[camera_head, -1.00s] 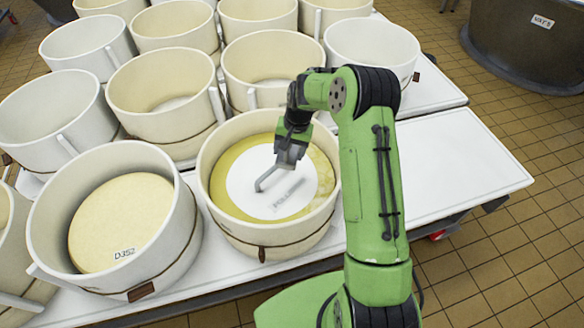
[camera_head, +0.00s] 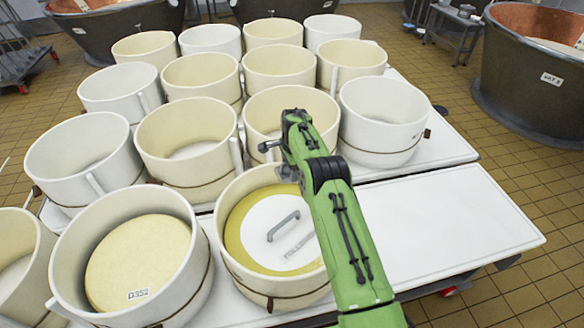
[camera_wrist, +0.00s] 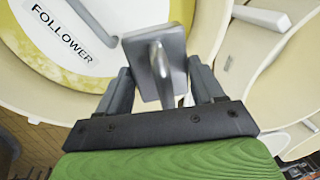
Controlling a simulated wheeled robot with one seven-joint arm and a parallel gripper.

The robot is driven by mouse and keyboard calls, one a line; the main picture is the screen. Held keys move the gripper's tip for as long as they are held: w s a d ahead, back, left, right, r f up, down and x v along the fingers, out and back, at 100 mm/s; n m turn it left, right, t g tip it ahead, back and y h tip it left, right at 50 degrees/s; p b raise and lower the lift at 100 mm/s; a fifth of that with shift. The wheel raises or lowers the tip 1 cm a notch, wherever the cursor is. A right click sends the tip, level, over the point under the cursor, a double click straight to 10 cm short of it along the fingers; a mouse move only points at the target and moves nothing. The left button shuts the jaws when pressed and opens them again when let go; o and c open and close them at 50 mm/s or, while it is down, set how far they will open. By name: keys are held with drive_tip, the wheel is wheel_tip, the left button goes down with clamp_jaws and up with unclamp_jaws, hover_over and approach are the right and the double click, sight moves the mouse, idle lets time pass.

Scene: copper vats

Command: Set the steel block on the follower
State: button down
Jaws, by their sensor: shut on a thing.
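The follower (camera_head: 262,215) is a white disc with a grey bar handle and a label. It lies on the yellow cheese inside the front-middle mould, and its top is bare. It also shows in the wrist view (camera_wrist: 108,12), at the upper left with its handle. The steel block (camera_wrist: 146,62) is a grey plate-like piece with a grip bar. My gripper (camera_wrist: 160,72) is shut on it, one finger on each side. The block is apart from the follower, which lies beyond it to the left. In the head view my arm hides most of the gripper and block.
The mould (camera_head: 270,286) has a high cream wall around the follower. Several more moulds crowd behind it, and one with a D352 cheese (camera_head: 140,255) stands to the left. The table (camera_head: 450,232) is clear at the right. Dark vats stand behind.

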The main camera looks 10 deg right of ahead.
drive_tip(key=shift+f+b, duration=1.45)
drive_tip(key=shift+f, duration=0.95)
wheel_tip(320, 180, down, 8)
drive_tip(key=b, duration=0.7)
drive_tip(key=shift+w+f, duration=0.1)
drive_tip(key=shift+f, duration=0.15)
drive_tip(key=shift+f+b, duration=0.75)
